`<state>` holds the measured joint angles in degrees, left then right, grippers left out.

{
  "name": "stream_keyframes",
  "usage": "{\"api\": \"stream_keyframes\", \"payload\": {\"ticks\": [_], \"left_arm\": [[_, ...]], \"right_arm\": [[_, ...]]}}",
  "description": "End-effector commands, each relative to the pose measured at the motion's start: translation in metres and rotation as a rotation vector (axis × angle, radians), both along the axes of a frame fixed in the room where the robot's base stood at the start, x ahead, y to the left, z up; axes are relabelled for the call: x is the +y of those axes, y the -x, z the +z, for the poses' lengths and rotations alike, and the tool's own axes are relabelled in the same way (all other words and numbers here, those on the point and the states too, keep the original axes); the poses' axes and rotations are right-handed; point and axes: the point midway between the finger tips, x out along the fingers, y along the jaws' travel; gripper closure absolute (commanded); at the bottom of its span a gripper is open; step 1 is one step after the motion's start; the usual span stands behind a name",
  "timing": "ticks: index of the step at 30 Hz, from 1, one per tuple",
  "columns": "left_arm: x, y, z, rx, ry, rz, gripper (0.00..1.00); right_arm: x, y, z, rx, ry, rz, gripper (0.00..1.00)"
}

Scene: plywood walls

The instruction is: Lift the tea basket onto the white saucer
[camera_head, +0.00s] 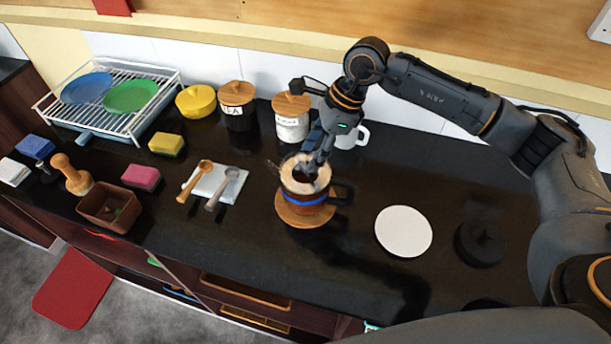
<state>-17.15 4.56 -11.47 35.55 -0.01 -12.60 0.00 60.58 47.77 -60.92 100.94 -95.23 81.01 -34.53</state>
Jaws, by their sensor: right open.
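The white saucer (403,231) is a flat white disc lying bare on the black counter, right of the pot. A pot with a blue band (305,199) stands on a round wooden coaster (304,218), its dark handle to the right. A pale ring shows at the pot's mouth; I cannot clearly make out the tea basket there. My right gripper (311,168) points down at the pot's mouth, its fingers open at or just inside the rim. The fingers hide part of the opening. My left gripper is not in view.
A dark round lid (480,243) lies right of the saucer. A white mug (352,137) and lidded canisters (291,118) stand behind the pot. Two spoons lie on a white cloth (215,184) to the left. A dish rack (110,98) is at the back left.

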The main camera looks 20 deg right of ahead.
Motion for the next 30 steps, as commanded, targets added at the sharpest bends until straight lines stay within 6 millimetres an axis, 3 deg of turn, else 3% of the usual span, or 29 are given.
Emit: {"api": "stream_keyframes", "payload": {"ticks": [1,6,13,20,30], "left_arm": [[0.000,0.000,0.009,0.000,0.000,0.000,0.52],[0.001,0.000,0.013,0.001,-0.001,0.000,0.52],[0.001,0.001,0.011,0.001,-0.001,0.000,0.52],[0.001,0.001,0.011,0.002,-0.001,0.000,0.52],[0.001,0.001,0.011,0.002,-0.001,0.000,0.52]], "right_arm": [[0.003,0.001,-0.003,0.004,-0.001,0.001,0.54],[0.008,-0.001,-0.019,0.001,0.000,-0.001,0.54],[0.009,-0.001,-0.021,-0.001,-0.001,0.000,0.54],[0.009,-0.001,-0.021,-0.001,0.000,0.000,1.00],[0.008,-0.002,-0.020,-0.002,-0.001,-0.001,1.00]]}}
